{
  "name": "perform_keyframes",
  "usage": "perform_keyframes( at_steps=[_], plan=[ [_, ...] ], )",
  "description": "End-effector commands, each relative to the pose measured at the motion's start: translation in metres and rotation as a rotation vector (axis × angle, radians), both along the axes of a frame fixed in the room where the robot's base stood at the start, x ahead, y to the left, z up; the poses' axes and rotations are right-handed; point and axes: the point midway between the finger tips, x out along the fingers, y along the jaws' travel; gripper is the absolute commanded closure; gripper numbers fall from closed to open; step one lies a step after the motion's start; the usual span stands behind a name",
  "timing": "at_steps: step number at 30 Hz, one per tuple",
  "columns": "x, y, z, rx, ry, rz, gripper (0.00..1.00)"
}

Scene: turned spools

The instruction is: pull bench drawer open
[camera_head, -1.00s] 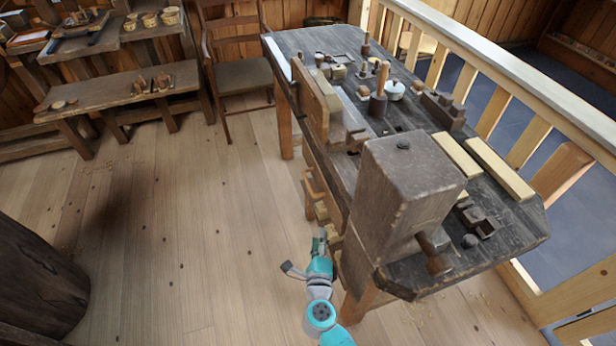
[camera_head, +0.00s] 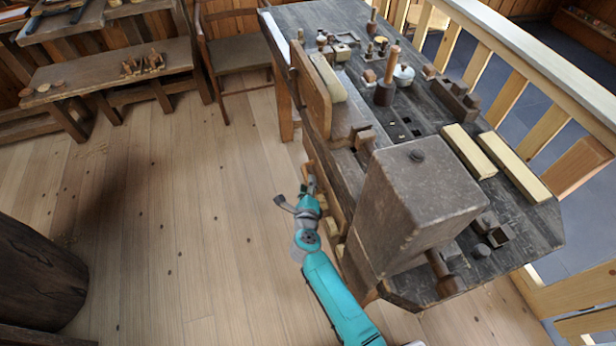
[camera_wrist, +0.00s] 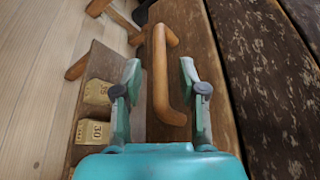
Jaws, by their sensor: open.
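The wooden workbench (camera_head: 415,112) stands at the right in the head view, with a dark worn top. My gripper (camera_head: 296,193) is beside its left long side, below the top. In the wrist view my gripper (camera_wrist: 160,72) is open, with one teal finger on each side of a light-brown bar handle (camera_wrist: 159,72). The handle's ends bend right into a brown wooden front (camera_wrist: 203,62), which looks like the drawer. The handle lies between the fingers, and I see no clear contact. The drawer looks shut, though its edges are mostly hidden.
Below the handle is a wooden ledge with small blocks marked 35 (camera_wrist: 97,92) and 30 (camera_wrist: 93,131). A large block (camera_head: 420,195) stands on the bench's near end. A chair (camera_head: 238,80) is at the back.

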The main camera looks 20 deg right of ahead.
Motion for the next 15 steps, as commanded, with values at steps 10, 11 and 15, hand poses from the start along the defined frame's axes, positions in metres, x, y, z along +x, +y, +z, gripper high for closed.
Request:
perform_keyframes(
  at_steps=[10, 11, 15],
  plan=[
    [0.035, -0.013, -0.008, 0.000, 0.001, -0.001, 0.59],
    [0.036, -0.013, -0.009, 0.000, 0.001, -0.001, 0.59],
    [0.038, -0.014, -0.009, -0.001, 0.000, 0.000, 0.59]
  ],
)
